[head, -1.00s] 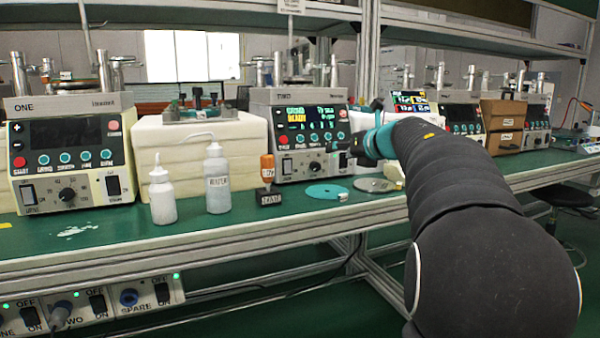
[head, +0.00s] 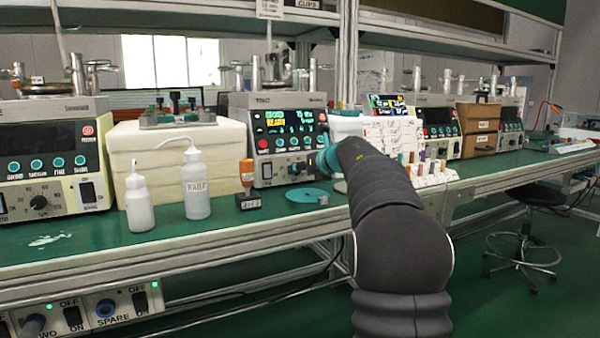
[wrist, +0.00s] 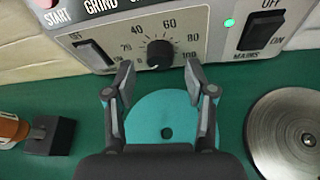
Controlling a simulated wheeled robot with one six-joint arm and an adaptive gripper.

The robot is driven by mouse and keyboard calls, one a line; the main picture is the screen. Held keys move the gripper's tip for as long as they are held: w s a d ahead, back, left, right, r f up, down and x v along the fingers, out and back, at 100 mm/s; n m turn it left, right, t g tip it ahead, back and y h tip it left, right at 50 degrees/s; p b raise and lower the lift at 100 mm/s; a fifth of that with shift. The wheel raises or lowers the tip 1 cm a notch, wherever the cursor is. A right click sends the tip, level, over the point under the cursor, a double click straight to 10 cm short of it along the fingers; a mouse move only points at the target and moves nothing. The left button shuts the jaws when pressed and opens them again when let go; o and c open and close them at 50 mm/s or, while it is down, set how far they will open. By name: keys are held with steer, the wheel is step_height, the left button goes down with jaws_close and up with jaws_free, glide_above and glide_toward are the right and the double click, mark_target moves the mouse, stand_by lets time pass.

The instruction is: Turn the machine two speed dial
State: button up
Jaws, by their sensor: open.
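Machine two (head: 284,135) stands on the green bench, its screen lit with coloured text. Its speed dial (wrist: 160,53) is a black knob with a white pointer mark, ringed by numbers up to 100, low on the front panel; it also shows in the head view (head: 296,168). My gripper (wrist: 160,72) is open, its two fingers on either side of and just below the dial in the wrist view. I see no clear contact with the dial. In the head view my arm hides most of the gripper.
A rocker switch (wrist: 93,52) sits left of the dial and the mains switch (wrist: 262,32) right, with a green light. A teal disc (wrist: 146,120) and a metal disc (wrist: 288,130) lie on the bench.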

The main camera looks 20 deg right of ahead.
steer(key=shift+w+a+f, duration=0.15)
steer(key=shift+w+f, duration=0.15)
steer(key=shift+w, duration=0.35)
jaws_close()
steer(key=shift+r+p, duration=0.1)
steer(key=shift+p, duration=0.3)
